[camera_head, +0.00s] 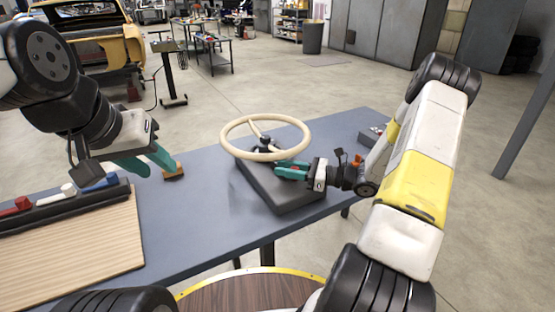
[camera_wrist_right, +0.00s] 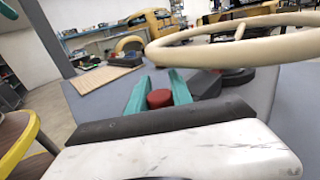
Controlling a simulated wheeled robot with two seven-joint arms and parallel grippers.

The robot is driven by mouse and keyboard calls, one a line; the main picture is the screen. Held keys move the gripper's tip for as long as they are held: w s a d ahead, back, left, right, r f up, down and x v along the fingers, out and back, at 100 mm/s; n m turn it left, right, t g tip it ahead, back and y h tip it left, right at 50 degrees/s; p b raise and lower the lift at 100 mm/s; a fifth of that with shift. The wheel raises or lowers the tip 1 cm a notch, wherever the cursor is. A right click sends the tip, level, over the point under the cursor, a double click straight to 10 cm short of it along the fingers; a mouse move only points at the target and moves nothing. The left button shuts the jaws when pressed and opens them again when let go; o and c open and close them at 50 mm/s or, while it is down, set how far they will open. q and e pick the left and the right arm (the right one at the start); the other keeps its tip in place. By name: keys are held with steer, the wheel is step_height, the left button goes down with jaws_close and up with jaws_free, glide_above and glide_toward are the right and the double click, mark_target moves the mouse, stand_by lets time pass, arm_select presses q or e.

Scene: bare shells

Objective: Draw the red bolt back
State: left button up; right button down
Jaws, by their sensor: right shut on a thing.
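A red bolt handle (camera_head: 16,206) shows at the left edge of the head view, on a dark rail (camera_head: 70,207) that also carries a white and a blue handle. My left gripper (camera_head: 162,172) is to the right of the rail, above the table, with its teal fingers apart. My right gripper (camera_head: 285,170) is beside the dark box under the steering wheel, far from the rail. In the right wrist view, its fingers are shut on a red round knob (camera_wrist_right: 159,98). The fingers largely hide this knob in the head view.
A cream steering wheel (camera_head: 266,137) stands on the dark box (camera_head: 285,190) on the blue-grey table (camera_head: 190,225). A wooden board (camera_head: 75,255) lies at the left. Table space between board and box is clear.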

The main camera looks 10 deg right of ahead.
steer(key=shift+s+d, duration=0.3)
steer(key=shift+s, duration=0.45)
steer(key=shift+s+d, duration=0.25)
steer(key=shift+s, duration=0.45)
steer(key=c, duration=1.1)
jaws_free()
steer(key=shift+s+d, duration=0.1)
steer(key=shift+s, duration=0.05)
steer(key=shift+d, duration=0.1)
steer(key=v, duration=0.7)
steer(key=shift+s+d, duration=0.2)
